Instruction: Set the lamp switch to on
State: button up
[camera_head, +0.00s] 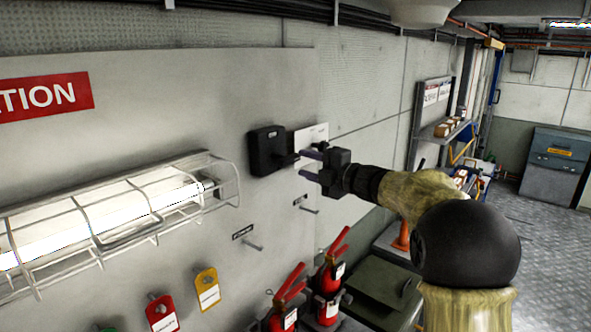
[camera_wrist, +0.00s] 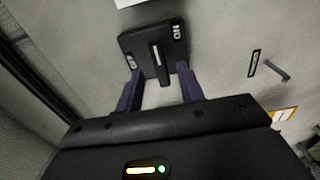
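The lamp switch is a black box (camera_head: 266,150) on the grey wall panel, right of the caged lamp (camera_head: 110,215), whose tube looks bright white. In the wrist view the switch (camera_wrist: 140,42) fills the top middle. Its lever (camera_wrist: 160,62) stands out from the middle of its face, between small white marks at left and right, too blurred to read surely. My gripper (camera_head: 311,164) is just in front of the switch. In the wrist view its two purple fingers (camera_wrist: 160,73) are spread, one on each side of the lever, with gaps showing. Contact cannot be told.
A white card (camera_head: 311,134) is beside the switch. Pegs with labels (camera_head: 243,233) stick out below it. Red and yellow tags (camera_head: 207,288) hang lower, and red fire extinguishers (camera_head: 330,275) stand beneath. A shelf (camera_head: 442,130) is farther right. Open floor (camera_head: 545,240) lies at right.

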jog(key=b+v, duration=0.4)
jog(key=v, duration=0.7)
jog(key=shift+s+d, duration=0.2)
jog(key=shift+d, duration=0.05)
jog(key=s+d+f+m+t+h, duration=0.1)
jog(key=d+f+m+h, duration=0.4)
jog(key=f+m, duration=0.4)
jog(key=s+d+f+m+t+h, duration=0.1)
jog(key=s+d+f+m+h, duration=0.15)
jog(key=f+m+h, duration=0.65)
jog(key=s+f+m+g, duration=0.5)
jog(key=s+f, duration=0.3)
jog(key=s, duration=0.4)
jog(key=s+a+f+m+g, duration=0.1)
jog(key=s+f+m+g, duration=0.4)
jog(key=s+f, duration=0.4)
jog(key=s, duration=0.3)
jog(key=shift+a, duration=0.2)
